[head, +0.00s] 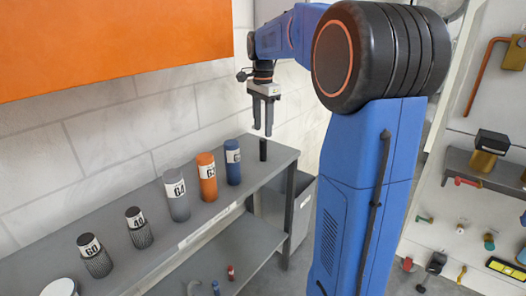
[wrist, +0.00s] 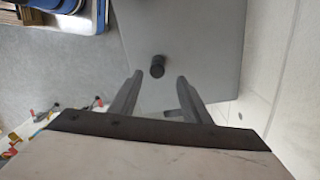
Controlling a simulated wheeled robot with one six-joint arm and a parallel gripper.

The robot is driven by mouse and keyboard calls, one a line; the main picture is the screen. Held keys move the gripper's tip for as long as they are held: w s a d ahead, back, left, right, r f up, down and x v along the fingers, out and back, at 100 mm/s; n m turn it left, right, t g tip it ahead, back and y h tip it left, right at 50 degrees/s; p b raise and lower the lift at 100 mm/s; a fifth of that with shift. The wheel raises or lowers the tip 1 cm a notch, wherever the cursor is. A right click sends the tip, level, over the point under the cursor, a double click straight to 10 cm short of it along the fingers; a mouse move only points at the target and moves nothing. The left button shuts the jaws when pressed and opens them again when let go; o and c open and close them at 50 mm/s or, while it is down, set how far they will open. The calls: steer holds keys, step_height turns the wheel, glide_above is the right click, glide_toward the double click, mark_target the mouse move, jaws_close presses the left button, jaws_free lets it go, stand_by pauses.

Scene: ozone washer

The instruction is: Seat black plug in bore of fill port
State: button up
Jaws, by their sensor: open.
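The black plug (head: 263,150) is a small dark cylinder standing upright near the right end of the grey shelf top. It also shows in the wrist view (wrist: 158,66), just beyond and between the fingertips. My gripper (head: 262,132) is open and empty, pointing down above the plug. In the wrist view my gripper's two fingers (wrist: 160,78) are spread, with a gap on each side of the plug. I cannot make out the fill port or its bore in either view.
The grey shelf (head: 190,230) holds a blue cylinder (head: 233,165), an orange one (head: 207,180), a grey one (head: 177,200) and ribbed dark ones (head: 137,230) in a row left of the plug. A tiled wall stands close behind. A grey bin (head: 298,215) is beside the shelf's right end.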

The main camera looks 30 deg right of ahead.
mark_target(264, 139)
steer(key=shift+s+f, duration=0.15)
steer(key=shift+f, duration=1.45)
steer(key=shift+s+f, duration=0.15)
steer(key=shift+f, duration=1.4)
jaws_close()
steer(key=shift+r, duration=0.15)
